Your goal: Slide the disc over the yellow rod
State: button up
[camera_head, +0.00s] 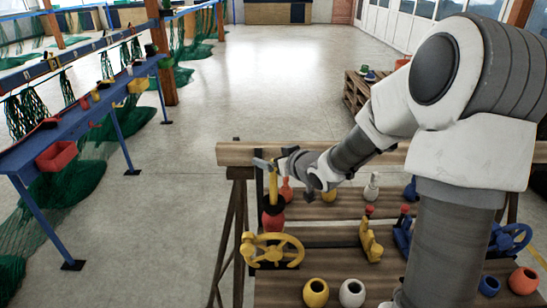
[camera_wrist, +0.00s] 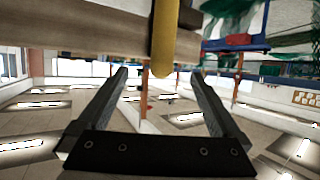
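The yellow rod (camera_head: 273,187) stands upright at the left end of the wooden workbench. It also shows in the wrist view (camera_wrist: 163,40), at the top, between my finger lines in the picture. My gripper (camera_head: 266,164) is level with the rod's upper end and close to it. In the wrist view my gripper (camera_wrist: 161,78) has its two fingers wide apart with nothing held between them. A rounded red piece (camera_head: 273,220) sits at the rod's foot. I cannot tell whether it is the disc, or whether it is around the rod. No other clear disc shows.
A yellow handwheel (camera_head: 273,251) stands in front of the rod and a red bottle-shaped piece (camera_head: 287,191) beside it. Yellow (camera_head: 370,240) and blue levers (camera_head: 403,234) stand further right. Several small pots line the front. The floor left of the bench is clear.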

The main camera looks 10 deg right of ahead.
jog(key=p+v, duration=0.3)
jog(key=v, duration=1.4)
jog(key=shift+s, duration=0.3)
jog(key=shift+w, duration=0.1)
